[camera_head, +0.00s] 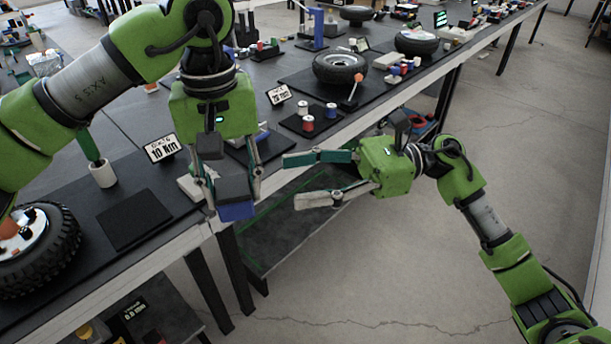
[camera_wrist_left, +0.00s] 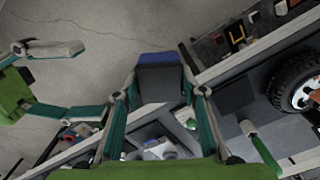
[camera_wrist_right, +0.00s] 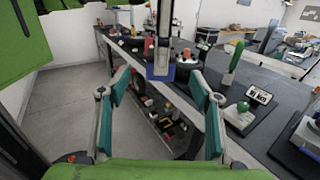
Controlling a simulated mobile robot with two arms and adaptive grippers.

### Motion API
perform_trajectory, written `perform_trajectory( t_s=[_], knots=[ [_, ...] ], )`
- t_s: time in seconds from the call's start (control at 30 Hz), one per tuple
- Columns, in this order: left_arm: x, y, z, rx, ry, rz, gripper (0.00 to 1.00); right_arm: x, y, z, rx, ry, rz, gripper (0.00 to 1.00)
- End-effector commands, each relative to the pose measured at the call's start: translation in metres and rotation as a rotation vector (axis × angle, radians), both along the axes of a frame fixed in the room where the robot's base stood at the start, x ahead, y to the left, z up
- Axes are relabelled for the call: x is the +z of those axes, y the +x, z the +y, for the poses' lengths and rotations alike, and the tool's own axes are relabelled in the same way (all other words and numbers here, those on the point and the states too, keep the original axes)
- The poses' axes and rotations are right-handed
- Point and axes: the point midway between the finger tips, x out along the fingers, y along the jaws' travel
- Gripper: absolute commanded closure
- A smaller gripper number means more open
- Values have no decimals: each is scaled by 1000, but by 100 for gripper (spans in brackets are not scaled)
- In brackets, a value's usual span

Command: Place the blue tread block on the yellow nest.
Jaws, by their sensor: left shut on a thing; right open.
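The blue tread block (camera_head: 237,211), blue with a dark grey face, is held between the fingers of my left gripper (camera_head: 234,192), just off the table's front edge. It also shows in the left wrist view (camera_wrist_left: 158,60) and the right wrist view (camera_wrist_right: 160,73). My right gripper (camera_head: 296,181) is open and empty, to the right of the block, in front of the table; its fingers point left toward the block. A yellow U-shaped outline (camera_wrist_left: 237,36) shows on a dark lower surface in the left wrist view; I cannot tell for sure that it is the yellow nest.
A tyre (camera_head: 38,250) lies on the table at left, beside a bare black mat (camera_head: 134,218). A white cup with a green handle (camera_head: 103,174) and a "10 Nm" sign (camera_head: 162,148) stand behind. Spools (camera_head: 308,123) sit further back. Floor at right is clear.

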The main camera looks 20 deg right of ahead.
Motion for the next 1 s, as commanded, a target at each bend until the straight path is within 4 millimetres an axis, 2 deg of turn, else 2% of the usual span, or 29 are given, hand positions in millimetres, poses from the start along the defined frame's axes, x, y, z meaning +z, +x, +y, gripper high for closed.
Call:
perform_trajectory(
  t_s=[0.17,0.6,0.8,1.0],
  knots=[
    [0,0,0,0,0,0,86,0,-3,18,10,-9,-14,42],
    [0,0,0,0,0,0,86,1,0,97,8,-5,-11,42],
    [0,0,0,0,0,0,86,0,1,115,6,-7,-9,42],
    [0,0,0,0,0,0,86,0,1,119,5,-6,-9,42]
  ],
)
